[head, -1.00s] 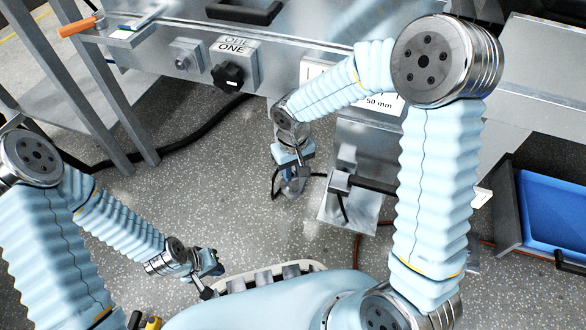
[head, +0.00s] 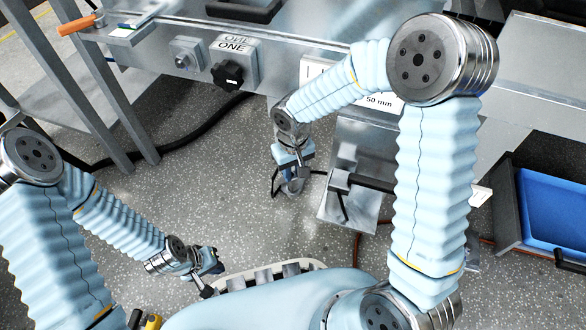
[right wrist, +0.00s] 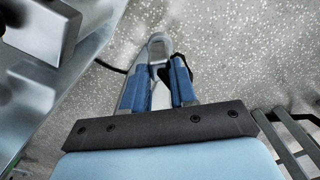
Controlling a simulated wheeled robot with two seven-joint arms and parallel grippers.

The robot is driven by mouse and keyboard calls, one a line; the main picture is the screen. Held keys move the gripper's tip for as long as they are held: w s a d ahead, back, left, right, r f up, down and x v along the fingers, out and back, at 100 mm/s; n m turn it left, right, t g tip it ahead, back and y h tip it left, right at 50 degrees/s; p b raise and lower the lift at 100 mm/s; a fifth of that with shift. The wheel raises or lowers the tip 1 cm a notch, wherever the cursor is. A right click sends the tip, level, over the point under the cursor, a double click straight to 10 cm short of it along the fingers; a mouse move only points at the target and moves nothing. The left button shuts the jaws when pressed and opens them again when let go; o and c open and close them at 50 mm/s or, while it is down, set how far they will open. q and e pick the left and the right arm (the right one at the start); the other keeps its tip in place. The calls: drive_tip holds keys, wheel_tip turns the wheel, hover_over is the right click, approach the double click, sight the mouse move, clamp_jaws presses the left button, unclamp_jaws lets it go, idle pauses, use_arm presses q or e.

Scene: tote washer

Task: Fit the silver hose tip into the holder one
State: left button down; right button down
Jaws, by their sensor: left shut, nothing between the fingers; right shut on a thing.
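My right gripper (head: 292,183) is low over the floor in the middle of the head view, left of a steel bracket. It is shut on the silver hose tip, whose rounded metal end (right wrist: 159,44) shows between the blue fingers (right wrist: 157,88) in the right wrist view. A dark hose or cord runs beside it; the rest of the tip is hidden by the fingers. My left gripper (head: 213,265) is shut and empty at lower left.
The steel bracket (head: 335,208) with a plate stands just right of my right gripper. Grey metal blocks (right wrist: 62,28) are close at left in the right wrist view. A blue tote (head: 555,212) is at far right. Speckled floor is clear between the arms.

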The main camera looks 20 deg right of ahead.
drive_tip(key=shift+f, duration=0.3)
idle(1.3)
drive_tip(key=shift+c, duration=1.7)
unclamp_jaws()
drive_tip(key=shift+r, duration=0.1)
drive_tip(key=shift+r+p, duration=2.6)
drive_tip(key=shift+r, duration=0.85)
